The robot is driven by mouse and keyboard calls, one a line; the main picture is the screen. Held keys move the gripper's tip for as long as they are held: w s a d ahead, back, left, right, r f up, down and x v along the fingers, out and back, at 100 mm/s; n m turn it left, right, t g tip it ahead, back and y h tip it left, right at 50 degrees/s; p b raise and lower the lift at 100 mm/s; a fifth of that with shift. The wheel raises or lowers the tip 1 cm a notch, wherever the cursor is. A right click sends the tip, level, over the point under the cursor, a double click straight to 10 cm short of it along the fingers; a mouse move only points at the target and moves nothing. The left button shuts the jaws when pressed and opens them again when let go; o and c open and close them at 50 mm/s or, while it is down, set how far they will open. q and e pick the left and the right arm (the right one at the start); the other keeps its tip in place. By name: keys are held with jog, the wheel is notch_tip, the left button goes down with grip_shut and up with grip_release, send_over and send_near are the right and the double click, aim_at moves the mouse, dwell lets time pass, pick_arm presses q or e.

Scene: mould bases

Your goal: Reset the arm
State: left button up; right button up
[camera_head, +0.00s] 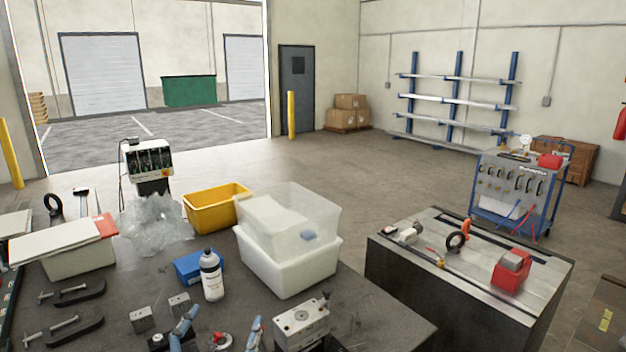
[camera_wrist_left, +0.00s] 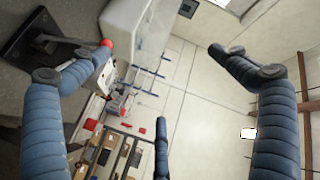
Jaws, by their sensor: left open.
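My left gripper (camera_head: 219,326) shows at the bottom of the head view, with its blue fingers pointing up over the front of the dark workbench (camera_head: 370,305). In the left wrist view the blue segmented fingers of this gripper (camera_wrist_left: 165,70) are spread wide apart, with nothing held between them. A grey metal mould block (camera_head: 302,318) stands on the bench just right of the fingers. Two small metal blocks (camera_head: 141,318) sit to their left. A small red-and-white item (camera_head: 220,341) shows low between the fingers. My right gripper is not in view.
A white bin with a clear upper bin (camera_head: 290,262), a white bottle (camera_head: 211,277), a blue box (camera_head: 190,268) and a yellow bin (camera_head: 216,210) stand behind. Black clamps (camera_head: 72,294) lie left. A second table (camera_head: 470,255) stands right, with open floor beyond.

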pick_arm(q)
jog(key=s+a+f+n+g+y, duration=0.1)
jog(key=s+a+f+n+g, duration=0.1)
jog(key=s+f+g, duration=0.35)
jog(key=s+a+f+n+g, duration=0.2)
jog(key=s+f, duration=0.4)
jog(key=f, duration=0.4)
jog(key=s+f+n+g, duration=0.1)
jog(key=s+f+g, duration=0.3)
jog(key=s, duration=0.5)
jog(key=s+f+n+g, duration=0.1)
jog(key=s+f+g, duration=0.1)
jog(key=s+f, duration=0.5)
jog(key=s+f+g+b, duration=0.1)
jog(key=s+f+b, duration=0.15)
jog(key=f, duration=1.25)
jog(key=s+f+b, duration=0.1)
jog(key=f+b, duration=0.3)
jog(key=f, duration=1.1)
jog(key=s+a+f+g+b, duration=0.1)
jog(key=s+f+b, duration=0.4)
jog(key=s+f, duration=1.2)
notch_tip(320, 180, down, 4)
jog(key=shift+a+f, duration=0.1)
jog(key=shift+a, duration=0.7)
jog(key=shift+g, duration=0.25)
